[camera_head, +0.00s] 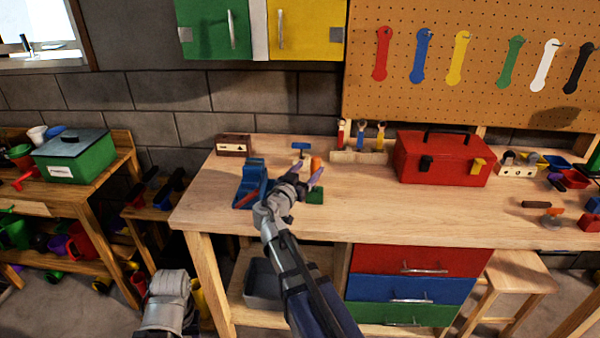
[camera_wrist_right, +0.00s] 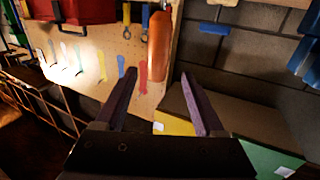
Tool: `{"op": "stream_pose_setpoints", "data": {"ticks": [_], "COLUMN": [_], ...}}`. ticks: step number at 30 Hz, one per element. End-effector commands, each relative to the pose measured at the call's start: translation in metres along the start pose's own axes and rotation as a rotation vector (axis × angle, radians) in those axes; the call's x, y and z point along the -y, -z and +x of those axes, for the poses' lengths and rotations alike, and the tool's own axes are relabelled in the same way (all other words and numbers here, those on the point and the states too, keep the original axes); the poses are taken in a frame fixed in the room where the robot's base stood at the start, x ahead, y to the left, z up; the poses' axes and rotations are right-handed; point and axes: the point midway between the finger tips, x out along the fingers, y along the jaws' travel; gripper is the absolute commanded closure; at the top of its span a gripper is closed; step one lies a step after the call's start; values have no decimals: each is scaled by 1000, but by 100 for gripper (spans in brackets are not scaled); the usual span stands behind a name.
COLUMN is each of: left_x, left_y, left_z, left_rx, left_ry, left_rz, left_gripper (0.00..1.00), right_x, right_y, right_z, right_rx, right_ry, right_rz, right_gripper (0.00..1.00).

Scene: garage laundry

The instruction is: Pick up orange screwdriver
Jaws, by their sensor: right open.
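The orange screwdriver shows as an upright orange handle (camera_head: 316,162) on the workbench (camera_head: 350,205), just beyond my right gripper. In the right wrist view its orange handle (camera_wrist_right: 158,45) stands ahead of the gap between the fingers; its shaft is not clear. My right gripper (camera_head: 307,174) is open and empty, its purple fingers (camera_wrist_right: 158,76) apart on either side of the handle's line. The handle looks just past the fingertips; I cannot tell whether they touch. The gripper and wrist hide part of the area around it.
A blue vise (camera_head: 250,183) stands left of the gripper, and a small green block (camera_head: 315,197) lies close by. A blue-headed tool (camera_head: 301,147) is behind. The red toolbox (camera_head: 440,160) stands to the right. The bench front between is clear.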

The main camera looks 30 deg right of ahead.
Motion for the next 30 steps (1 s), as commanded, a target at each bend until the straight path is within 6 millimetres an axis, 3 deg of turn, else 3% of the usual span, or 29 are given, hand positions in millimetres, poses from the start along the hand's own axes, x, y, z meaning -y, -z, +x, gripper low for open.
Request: {"op": "stream_pose_setpoints", "data": {"ticks": [20,30], "left_x": [0,0], "left_y": [0,0], "left_z": [0,1], "left_rx": [0,0], "left_ry": [0,0], "left_rz": [0,0], "left_gripper": [50,50], "right_x": [-1,-4], "right_y": [1,1], "right_z": [33,77], "right_rx": [-6,-6], "right_ry": [1,0], "right_rz": [4,3], "right_gripper": [29,29]}}
